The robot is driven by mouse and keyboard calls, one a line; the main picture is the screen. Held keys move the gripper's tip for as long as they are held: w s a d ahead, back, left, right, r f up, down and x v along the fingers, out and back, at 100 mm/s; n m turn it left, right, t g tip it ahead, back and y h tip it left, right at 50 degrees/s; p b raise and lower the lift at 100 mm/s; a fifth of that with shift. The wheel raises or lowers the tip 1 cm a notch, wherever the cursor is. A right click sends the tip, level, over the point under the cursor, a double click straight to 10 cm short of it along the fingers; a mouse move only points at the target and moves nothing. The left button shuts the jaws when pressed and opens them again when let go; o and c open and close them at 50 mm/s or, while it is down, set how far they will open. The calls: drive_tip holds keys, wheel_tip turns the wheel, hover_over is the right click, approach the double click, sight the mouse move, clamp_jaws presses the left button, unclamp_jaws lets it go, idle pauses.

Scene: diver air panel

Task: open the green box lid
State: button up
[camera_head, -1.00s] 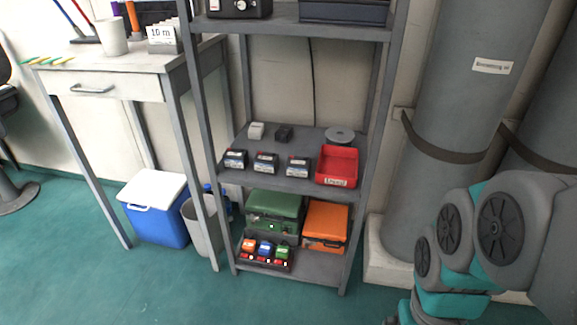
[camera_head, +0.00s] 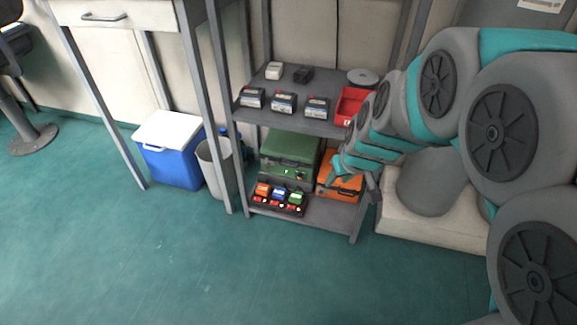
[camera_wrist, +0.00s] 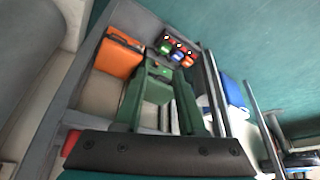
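The green box (camera_head: 291,148) stands on the lower shelf with its lid down. It also shows in the wrist view (camera_wrist: 155,88), with its latch side toward the top of the picture. My gripper (camera_head: 338,177) is at the right of the green box in the head view, in front of the orange case. In the wrist view, two green fingers of my gripper (camera_wrist: 158,84) stand apart with the green box between and beyond them. The gripper looks open and holds nothing. Whether a finger touches the box I cannot tell.
The orange case (camera_head: 340,188) sits right of the green box. A tray of small coloured packs (camera_head: 279,199) lies in front of it. The upper shelf (camera_head: 300,122) with several dark packs and a red bin (camera_head: 351,104) is close above. The floor in front is clear.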

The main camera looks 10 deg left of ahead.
drive_tip(key=w+a+f+n+t+h+b, duration=0.15)
drive_tip(key=w+a+f+t, duration=0.25)
drive_tip(key=w+a+f, duration=0.5)
drive_tip(key=w+a+f+n+t+b, duration=0.4)
drive_tip(key=w+f, duration=0.3)
drive_tip(key=w, duration=0.5)
drive_tip(key=s+a+f+n+t+h+b, duration=0.1)
drive_tip(key=s+a+f+n+t, duration=0.1)
drive_tip(key=a+f+n+t, duration=0.3)
drive_tip(key=s+a+f+n+t+h+b, duration=0.1)
drive_tip(key=s+f+t+h+b, duration=0.15)
drive_tip(key=f, duration=0.45)
drive_tip(key=shift+y, duration=0.7)
drive_tip(key=shift+w+d+r, duration=0.15)
drive_tip(key=shift+w+r, duration=0.15)
drive_tip(key=shift+w, duration=1)
drive_tip(key=shift+w+d+r, duration=0.2)
drive_tip(key=shift+w+r, duration=0.15)
drive_tip(key=shift+w, duration=0.95)
drive_tip(key=shift+w+d+r, duration=0.15)
drive_tip(key=shift+w+r, duration=0.15)
drive_tip(key=shift+w, duration=1)
drive_tip(key=shift+c, duration=0.3)
clamp_jaws()
